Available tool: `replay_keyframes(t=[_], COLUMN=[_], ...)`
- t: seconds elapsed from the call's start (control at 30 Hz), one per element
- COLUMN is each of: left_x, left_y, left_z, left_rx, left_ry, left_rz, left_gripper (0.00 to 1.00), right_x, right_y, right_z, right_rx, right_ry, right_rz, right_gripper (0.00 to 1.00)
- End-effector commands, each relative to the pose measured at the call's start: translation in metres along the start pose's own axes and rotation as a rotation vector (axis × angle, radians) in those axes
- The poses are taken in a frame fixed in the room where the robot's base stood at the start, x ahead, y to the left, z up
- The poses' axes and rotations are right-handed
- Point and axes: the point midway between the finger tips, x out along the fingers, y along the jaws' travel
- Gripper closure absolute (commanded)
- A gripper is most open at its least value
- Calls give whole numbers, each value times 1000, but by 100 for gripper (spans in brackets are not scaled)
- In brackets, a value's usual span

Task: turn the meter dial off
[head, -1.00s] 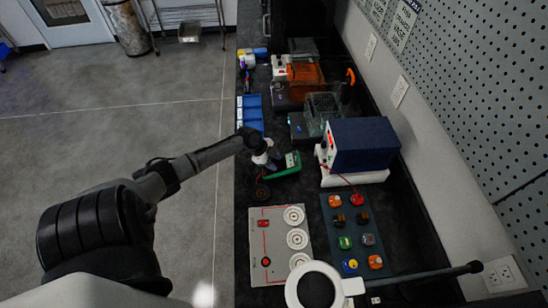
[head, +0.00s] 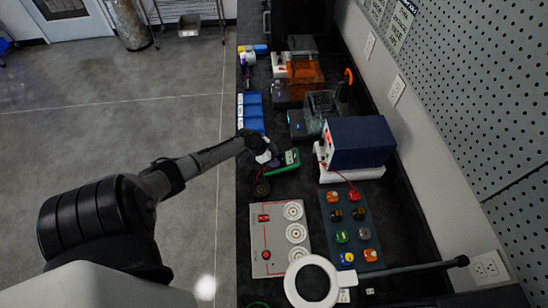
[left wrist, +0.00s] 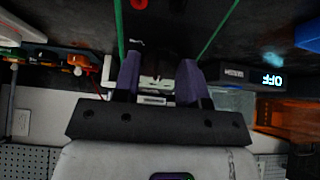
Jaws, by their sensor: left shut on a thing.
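The meter (head: 286,162) is a green-edged handheld multimeter with a dark face, lying on the black bench in the head view. In the left wrist view its green sides (left wrist: 217,28) run up past my gripper, with a red socket and a black socket on its dark face. My left gripper (head: 263,155) is over the meter's middle. In the left wrist view its purple-grey fingers (left wrist: 159,70) are shut on the dial, which is mostly hidden between them. The dial's pointer setting cannot be read. My right gripper is not in view.
A blue boxed power supply (head: 361,143) stands right of the meter, blue bins (head: 251,108) lie behind. A grey panel (head: 262,229) and a dark button board (head: 350,213) lie in front, near a white ring on a black rod (head: 312,282). Pegboard wall bounds the right.

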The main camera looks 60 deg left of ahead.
Motion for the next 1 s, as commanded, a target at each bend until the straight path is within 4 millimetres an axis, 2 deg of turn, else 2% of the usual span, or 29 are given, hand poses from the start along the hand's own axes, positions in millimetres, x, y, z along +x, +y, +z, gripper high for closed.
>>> replay_keyframes(t=[0.3, 0.33, 0.57, 0.83, 1.0], left_x=[0, 0, 0, -2, -19], left_y=[0, 0, 0, 0, -1], left_z=[0, 0, 0, 0, 0], left_rx=[-3, -3, -2, -1, 0], left_ry=[0, 0, 0, 0, -1], left_rz=[0, 0, 0, 0, -2], left_gripper=[85, 60, 38, 38, 38], right_x=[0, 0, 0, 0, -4], right_y=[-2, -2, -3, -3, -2], right_z=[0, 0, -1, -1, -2], right_rx=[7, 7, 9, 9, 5], right_ry=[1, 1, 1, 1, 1], right_rz=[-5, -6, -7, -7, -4], right_gripper=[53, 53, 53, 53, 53])
